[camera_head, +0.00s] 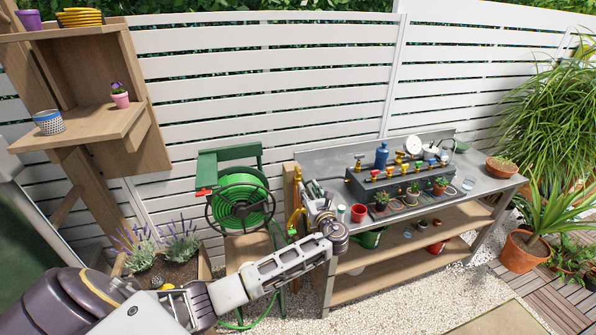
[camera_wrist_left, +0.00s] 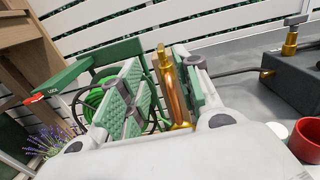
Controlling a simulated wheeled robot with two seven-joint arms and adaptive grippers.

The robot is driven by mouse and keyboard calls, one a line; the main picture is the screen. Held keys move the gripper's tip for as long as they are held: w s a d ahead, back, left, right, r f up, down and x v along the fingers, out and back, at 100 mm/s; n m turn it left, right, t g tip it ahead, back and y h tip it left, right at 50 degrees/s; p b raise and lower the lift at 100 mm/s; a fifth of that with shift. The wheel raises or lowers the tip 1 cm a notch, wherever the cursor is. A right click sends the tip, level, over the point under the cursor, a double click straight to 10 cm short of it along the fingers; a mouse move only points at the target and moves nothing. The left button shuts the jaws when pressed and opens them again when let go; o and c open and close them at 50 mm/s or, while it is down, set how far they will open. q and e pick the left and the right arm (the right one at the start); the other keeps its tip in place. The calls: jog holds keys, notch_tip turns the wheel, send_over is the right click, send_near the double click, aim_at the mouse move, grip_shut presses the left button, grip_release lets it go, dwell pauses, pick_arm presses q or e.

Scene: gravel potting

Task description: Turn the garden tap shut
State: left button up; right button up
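A brass tap (camera_wrist_left: 174,95) stands upright between the two green-padded fingers of my left gripper (camera_wrist_left: 160,92) in the left wrist view. The right pad is close beside the brass; a gap shows on the left, and I see no firm grip. In the head view my left arm reaches from the lower left to the bench's left end, where the gripper (camera_head: 313,199) is small. Brass (camera_head: 295,222) shows there beside a wooden post, partly covered by the gripper. The tap's lower part is hidden in the wrist view. My right gripper is not in view.
A green hose reel (camera_head: 240,203) stands left of the bench. The metal bench (camera_head: 330,160) carries a dark block (camera_head: 365,187) with several brass valves, small pots and a red cup (camera_head: 358,212). A lavender planter (camera_head: 207,262) and wooden shelf (camera_head: 95,122) are at left.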

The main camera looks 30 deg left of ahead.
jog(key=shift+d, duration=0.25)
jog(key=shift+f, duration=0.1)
